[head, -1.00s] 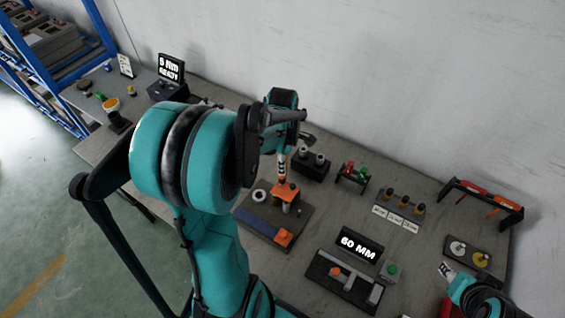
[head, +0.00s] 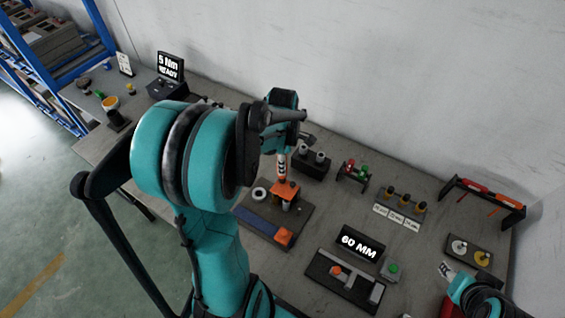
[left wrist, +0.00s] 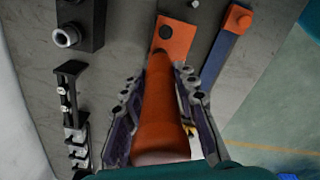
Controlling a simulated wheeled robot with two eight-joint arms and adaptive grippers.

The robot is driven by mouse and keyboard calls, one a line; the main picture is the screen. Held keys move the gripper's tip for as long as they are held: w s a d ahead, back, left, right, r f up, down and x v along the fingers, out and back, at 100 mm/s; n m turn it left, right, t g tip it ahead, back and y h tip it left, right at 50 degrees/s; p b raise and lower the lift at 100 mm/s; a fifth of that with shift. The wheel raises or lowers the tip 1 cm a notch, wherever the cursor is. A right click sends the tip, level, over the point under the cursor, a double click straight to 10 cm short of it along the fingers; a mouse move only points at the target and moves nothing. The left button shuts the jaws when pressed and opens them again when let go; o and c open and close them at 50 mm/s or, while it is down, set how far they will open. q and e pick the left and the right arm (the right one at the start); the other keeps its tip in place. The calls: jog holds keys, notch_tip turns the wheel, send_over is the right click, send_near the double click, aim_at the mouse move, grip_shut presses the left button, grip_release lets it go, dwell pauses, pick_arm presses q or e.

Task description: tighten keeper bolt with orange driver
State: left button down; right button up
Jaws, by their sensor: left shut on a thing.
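The orange driver (left wrist: 163,112) is between the two fingers of my left gripper (left wrist: 160,92), which are shut on its handle. In the head view the driver (head: 282,166) hangs nearly upright, below my left gripper (head: 282,148). Its lower end is over the orange block (head: 287,190) of the dark fixture plate (head: 262,226); I cannot tell whether it touches. The block also shows in the left wrist view (left wrist: 176,34). The keeper bolt is not distinguishable; the driver covers the spot under its tip. My right gripper (head: 445,270) is at the lower right, away from the fixture, its jaws too small to read.
A blue bar with an orange end (head: 284,237) lies on the fixture beside the block. A dark holder (head: 312,166) stands close behind. A "60 MM" display (head: 360,243) and a tool rack (head: 482,200) stand to the right. A "5 Nm READY" display (head: 170,67) is at the left.

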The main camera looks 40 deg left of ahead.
pick_arm(q)
jog(key=shift+f+b, duration=0.35)
jog(key=shift+f, duration=0.05)
dwell(1.5)
jog(key=shift+r+p, duration=0.4)
jog(key=shift+r, duration=0.05)
jog(key=shift+r+p, duration=1.55)
jog(key=shift+r, duration=0.55)
jog(key=shift+f, duration=0.1)
